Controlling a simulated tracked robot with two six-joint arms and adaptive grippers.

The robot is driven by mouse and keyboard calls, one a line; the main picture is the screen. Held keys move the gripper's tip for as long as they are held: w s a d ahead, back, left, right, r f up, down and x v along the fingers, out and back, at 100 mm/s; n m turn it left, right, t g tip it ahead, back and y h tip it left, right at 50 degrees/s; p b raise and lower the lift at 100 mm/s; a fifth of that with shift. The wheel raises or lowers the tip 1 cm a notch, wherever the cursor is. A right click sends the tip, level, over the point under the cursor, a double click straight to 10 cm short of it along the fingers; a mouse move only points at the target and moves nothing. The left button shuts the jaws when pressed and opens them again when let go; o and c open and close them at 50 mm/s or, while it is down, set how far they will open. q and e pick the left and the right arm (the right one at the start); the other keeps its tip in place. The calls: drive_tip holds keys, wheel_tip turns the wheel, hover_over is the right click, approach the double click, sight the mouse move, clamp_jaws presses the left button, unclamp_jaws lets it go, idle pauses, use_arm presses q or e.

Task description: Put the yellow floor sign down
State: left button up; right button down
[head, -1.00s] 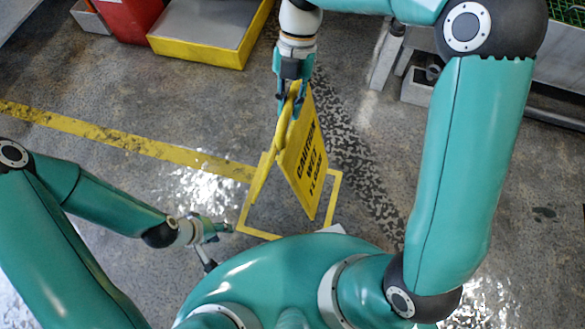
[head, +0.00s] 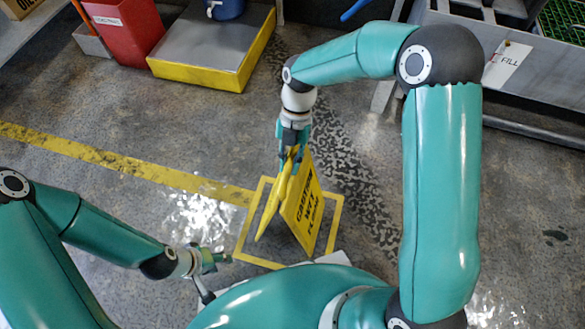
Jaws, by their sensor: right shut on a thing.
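The yellow floor sign (head: 307,208), with black "CAUTION WET FLOOR" lettering, stands upright in an A-frame shape in the middle of the head view. My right gripper (head: 290,157) is shut on its top edge. The sign appears inside a yellow square outline (head: 336,222) painted on the floor; I cannot tell whether its lower edges touch the floor. My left gripper (head: 222,258) is low, to the left of the outline, apart from the sign; its fingers are too small to judge.
A yellow-edged platform (head: 205,72) with a blue container (head: 224,8) and a red bin (head: 122,30) stand at the back left. A grey machine with a "FILL" label (head: 507,62) is at the right. A yellow line (head: 120,162) crosses the floor.

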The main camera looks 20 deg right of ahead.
wheel_tip(320, 180, down, 4)
drive_tip(key=shift+r+b, duration=0.2)
drive_tip(key=shift+b, duration=0.3)
drive_tip(key=c, duration=1.1)
unclamp_jaws()
drive_tip(key=p+v, duration=0.4)
drive_tip(key=v, duration=0.8)
